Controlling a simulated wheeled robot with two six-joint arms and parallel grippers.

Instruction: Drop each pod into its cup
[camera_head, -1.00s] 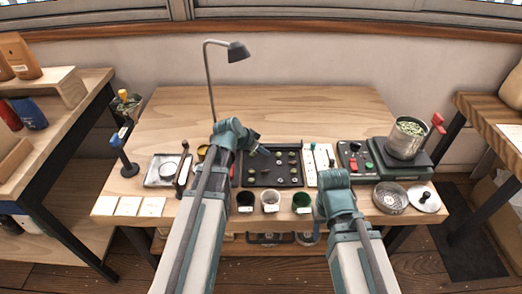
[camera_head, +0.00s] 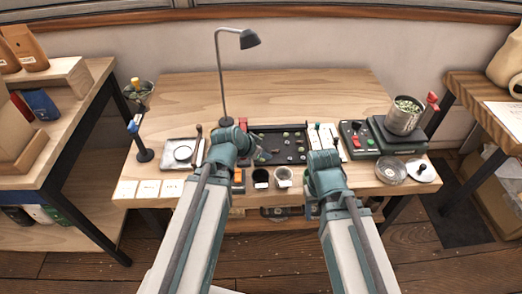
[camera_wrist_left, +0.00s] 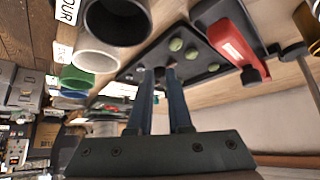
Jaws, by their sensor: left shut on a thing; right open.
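A black cup (camera_head: 261,178) and a white cup (camera_head: 283,177) stand in a row at the table's front. A green cup (camera_wrist_left: 75,78) shows in the left wrist view; in the head view my right arm mostly hides it. Several round green pods (camera_wrist_left: 176,44) sit in a dark tray (camera_head: 291,160) behind the cups. My left gripper (camera_head: 264,158) is over the tray's front left part. In the left wrist view its fingertips (camera_wrist_left: 164,72) are shut on a small dark thing, probably a pod. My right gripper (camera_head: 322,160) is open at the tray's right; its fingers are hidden.
A lamp (camera_head: 225,85) stands behind the tray. A metal tray (camera_head: 181,153) and white cards (camera_head: 149,189) lie left. The table's back is clear.

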